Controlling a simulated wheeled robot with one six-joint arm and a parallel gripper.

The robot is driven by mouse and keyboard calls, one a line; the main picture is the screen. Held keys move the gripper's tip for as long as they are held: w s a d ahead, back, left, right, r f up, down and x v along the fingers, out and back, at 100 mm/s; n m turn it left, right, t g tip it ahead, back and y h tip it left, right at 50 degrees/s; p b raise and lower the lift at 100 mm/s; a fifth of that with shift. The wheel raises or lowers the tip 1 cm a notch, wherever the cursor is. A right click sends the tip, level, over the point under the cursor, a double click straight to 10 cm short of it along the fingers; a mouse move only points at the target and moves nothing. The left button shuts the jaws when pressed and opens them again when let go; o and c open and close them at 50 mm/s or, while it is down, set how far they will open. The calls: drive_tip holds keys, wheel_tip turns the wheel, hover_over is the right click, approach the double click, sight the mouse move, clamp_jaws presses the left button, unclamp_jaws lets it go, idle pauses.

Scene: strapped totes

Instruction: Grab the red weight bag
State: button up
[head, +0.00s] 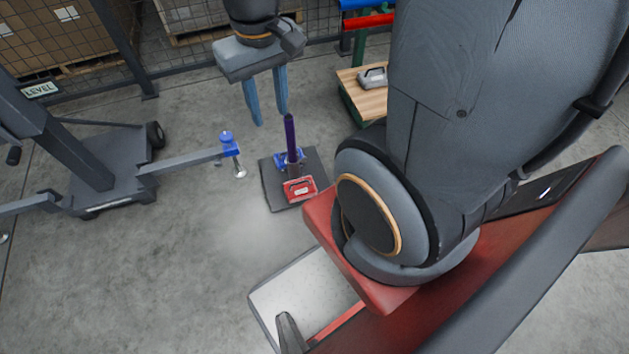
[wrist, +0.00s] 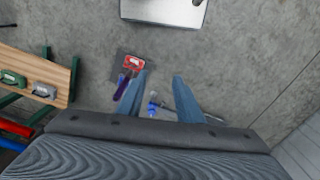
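The red weight bag (head: 299,189) lies on a dark square mat (head: 276,195) on the floor, with a pale label on its top. It also shows in the wrist view (wrist: 133,63), up and left of the fingers. A dark purple upright post (head: 290,135) stands behind it, with a blue bag (head: 283,160) at the post's foot. My gripper (head: 270,118) is open and empty, its two blue fingers apart and pointing down. It hangs above the floor, behind and left of the post in the head view, apart from the red bag. The fingers also show in the wrist view (wrist: 160,76).
A wooden-topped bench (head: 352,93) with a grey bag (head: 373,76) stands behind right; a green bag (wrist: 13,78) also shows there. A dark wheeled frame (head: 95,180) reaches a leg with a blue-topped foot (head: 228,143) toward the mat.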

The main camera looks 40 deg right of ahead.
drive_tip(key=w+d+f+m+y+b, duration=0.1)
drive_tip(key=w+d+f+m+b, duration=0.1)
drive_tip(key=w+f+b, duration=0.4)
drive_tip(key=w+d+f+m+b, duration=0.1)
drive_tip(key=w+f+m+b, duration=0.2)
drive_tip(key=f, duration=0.6)
drive_tip(key=m+t+y+b, duration=0.1)
drive_tip(key=m+y+b, duration=0.2)
drive_tip(key=m+b, duration=2)
hover_over(300, 182)
drive_tip(key=d+b, duration=0.2)
drive_tip(key=b, duration=0.5)
drive_tip(key=f+n, duration=0.2)
drive_tip(key=f, duration=1.6)
drive_tip(key=f+n, duration=0.2)
drive_tip(key=f, duration=1.6)
drive_tip(key=f+n, duration=0.3)
drive_tip(key=f, duration=1.5)
drive_tip(key=shift+s+d+f, duration=0.1)
drive_tip(key=shift+s+f, duration=0.1)
drive_tip(key=shift+s, duration=0.15)
drive_tip(key=shift+f, duration=0.35)
drive_tip(key=shift+b+x, duration=2)
drive_tip(key=shift+x, duration=1.7)
drive_tip(key=shift+r, duration=0.1)
clamp_jaws()
drive_tip(key=shift+w, duration=0.1)
